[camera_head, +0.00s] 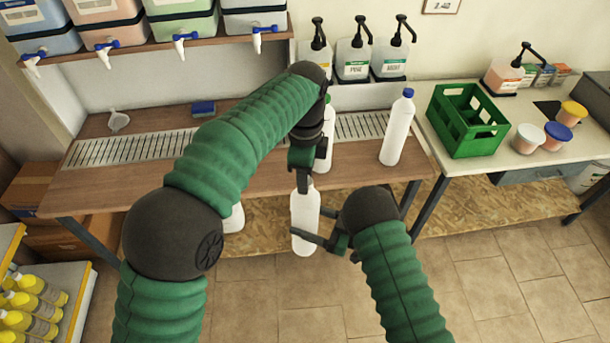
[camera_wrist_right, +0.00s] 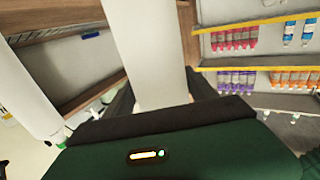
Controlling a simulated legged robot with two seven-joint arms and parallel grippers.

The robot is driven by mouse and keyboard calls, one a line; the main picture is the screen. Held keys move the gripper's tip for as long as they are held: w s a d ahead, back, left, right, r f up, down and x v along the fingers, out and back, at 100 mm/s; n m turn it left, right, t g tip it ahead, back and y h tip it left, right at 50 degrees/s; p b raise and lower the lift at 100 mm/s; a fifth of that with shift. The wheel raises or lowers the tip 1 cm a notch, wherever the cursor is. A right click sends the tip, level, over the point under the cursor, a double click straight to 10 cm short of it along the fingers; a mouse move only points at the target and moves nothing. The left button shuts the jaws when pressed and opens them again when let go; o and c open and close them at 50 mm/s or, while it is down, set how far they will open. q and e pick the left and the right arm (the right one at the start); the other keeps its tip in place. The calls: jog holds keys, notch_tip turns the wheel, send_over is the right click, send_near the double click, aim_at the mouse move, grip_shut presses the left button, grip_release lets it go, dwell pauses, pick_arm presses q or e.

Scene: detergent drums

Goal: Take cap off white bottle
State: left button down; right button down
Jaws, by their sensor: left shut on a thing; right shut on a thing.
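A white bottle (camera_head: 305,214) is held upright in the air in front of the wooden table's front edge. My right gripper (camera_head: 322,240) is shut on its body, coming from the right. The bottle's white side also fills the middle of the right wrist view (camera_wrist_right: 148,50). My left gripper (camera_head: 304,180) is above the bottle, pointing down, shut at its top. The cap is hidden by the left gripper's fingers, so I cannot see whether it still sits on the neck.
A white bottle with a blue cap (camera_head: 394,132) stands on the wooden table (camera_head: 370,170). Another white bottle (camera_head: 327,150) stands partly behind my left arm. A green crate (camera_head: 462,125) and small tubs (camera_head: 558,137) are on the right table. The floor in front is clear.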

pick_arm(q)
jog(key=n, duration=0.6)
jog(key=shift+d+r+n, duration=0.1)
jog(key=shift+d+n, duration=0.1)
jog(key=shift+n, duration=0.1)
jog(key=n, duration=0.3)
jog(key=shift+n, duration=0.3)
jog(key=n, duration=0.5)
jog(key=shift+n, duration=0.3)
jog(key=n, duration=0.4)
jog(key=shift+w+a, duration=0.1)
jog(key=c, duration=1.1)
grip_release()
jog(key=shift+a, duration=0.1)
